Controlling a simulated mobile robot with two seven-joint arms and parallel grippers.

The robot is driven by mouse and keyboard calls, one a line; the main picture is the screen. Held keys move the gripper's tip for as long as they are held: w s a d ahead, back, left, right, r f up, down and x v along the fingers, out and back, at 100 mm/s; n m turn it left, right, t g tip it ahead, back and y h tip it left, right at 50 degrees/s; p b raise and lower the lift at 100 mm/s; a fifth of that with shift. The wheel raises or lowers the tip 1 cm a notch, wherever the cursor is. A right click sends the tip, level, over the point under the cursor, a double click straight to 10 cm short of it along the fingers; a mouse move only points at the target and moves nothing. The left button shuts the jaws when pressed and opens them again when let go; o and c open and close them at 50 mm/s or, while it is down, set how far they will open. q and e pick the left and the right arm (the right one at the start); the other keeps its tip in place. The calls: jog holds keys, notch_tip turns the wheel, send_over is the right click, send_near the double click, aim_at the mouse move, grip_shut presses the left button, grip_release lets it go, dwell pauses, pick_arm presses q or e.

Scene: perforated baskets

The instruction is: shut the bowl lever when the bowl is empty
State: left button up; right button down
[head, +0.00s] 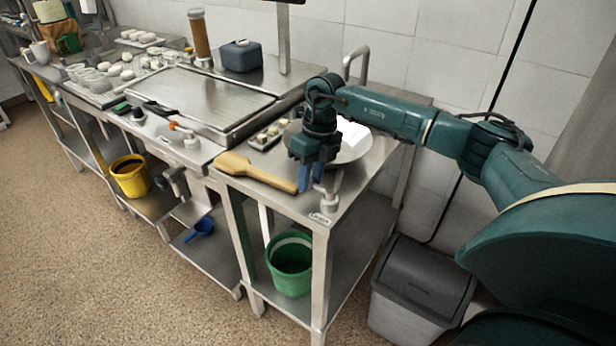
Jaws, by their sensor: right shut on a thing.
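The metal bowl (352,156) is set in the top of the right-hand steel table, partly hidden by my right arm. A bright white patch shows in it; I cannot tell whether it is glare or contents. The pale bowl lever (329,199) stands at the table's front edge, in front of the bowl. My right gripper (311,180) points down there, its blue fingers shut at the lever's left side; the exact contact is hard to see. My left gripper is not in view.
A wooden paddle (256,172) lies just left of my right gripper. A small tray (268,136) sits behind it. A green bucket (290,265) stands on the shelf below, and a grey bin (420,290) is to the right. The floor in front is clear.

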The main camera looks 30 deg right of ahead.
jog(key=c, duration=1.1)
grip_release()
jog(key=shift+c, duration=0.2)
jog(key=shift+r, duration=0.1)
jog(key=shift+d+r, duration=0.1)
jog(key=shift+r, duration=0.25)
notch_tip(320, 180, up, 12)
jog(key=d, duration=0.2)
jog(key=shift+w+d+b, duration=0.2)
jog(key=shift+w+b, duration=0.05)
jog(key=shift+b, duration=0.2)
